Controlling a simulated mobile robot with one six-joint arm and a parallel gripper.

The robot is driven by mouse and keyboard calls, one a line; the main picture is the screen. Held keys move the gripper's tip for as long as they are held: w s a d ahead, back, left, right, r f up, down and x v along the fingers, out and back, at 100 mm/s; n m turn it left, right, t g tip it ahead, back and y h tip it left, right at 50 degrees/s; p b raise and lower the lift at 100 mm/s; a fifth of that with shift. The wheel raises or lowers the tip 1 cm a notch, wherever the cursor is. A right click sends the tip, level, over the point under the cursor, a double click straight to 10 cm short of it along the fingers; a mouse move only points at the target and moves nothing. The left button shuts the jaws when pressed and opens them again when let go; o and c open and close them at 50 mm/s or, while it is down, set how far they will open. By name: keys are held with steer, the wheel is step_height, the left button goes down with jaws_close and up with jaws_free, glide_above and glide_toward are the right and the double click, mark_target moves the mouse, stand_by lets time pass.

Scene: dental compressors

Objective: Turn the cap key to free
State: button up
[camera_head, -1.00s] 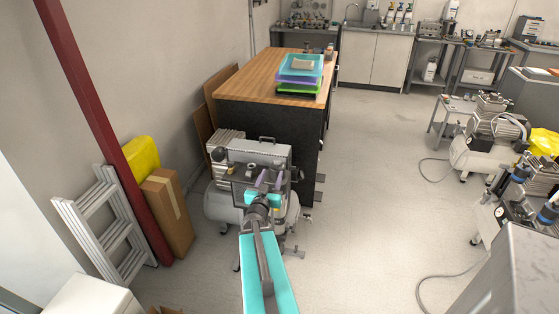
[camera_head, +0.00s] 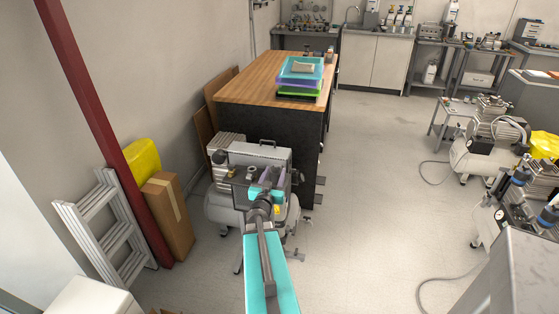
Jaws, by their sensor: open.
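A dental compressor (camera_head: 222,205) with a grey tank and a metal case on top stands in front of the wooden-topped bench. My gripper (camera_head: 272,177) is open, its two purple-grey fingers reaching toward the front of the compressor's upper part. Small dark and yellow fittings show around the fingers. I cannot pick out the cap key; it is too small or hidden behind my gripper and wrist. I cannot tell whether the fingers touch anything.
The wooden bench (camera_head: 245,91) behind carries stacked coloured trays (camera_head: 300,70). A ladder (camera_head: 97,222), a cardboard box (camera_head: 168,213) and a red post (camera_head: 92,115) stand at left. Other compressors (camera_head: 484,155) stand at right. The floor (camera_head: 365,170) between is clear.

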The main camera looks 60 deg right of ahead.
steer(key=shift+p+x, duration=0.9)
steer(key=shift+x, duration=4.2)
steer(key=c, duration=1.1)
steer(key=shift+o, duration=0.2)
steer(key=shift+w+a+n+t+y+b, duration=0.15)
steer(key=shift+n+t+b, duration=0.25)
steer(key=shift+b, duration=1.15)
steer(key=shift+d+n+t+y+b, duration=0.15)
steer(key=shift+t+b, duration=0.35)
steer(key=shift+b, duration=1.05)
steer(key=o, duration=1.1)
steer(key=shift+a, duration=0.1)
steer(key=shift+c, duration=0.2)
steer(key=shift+a, duration=0.1)
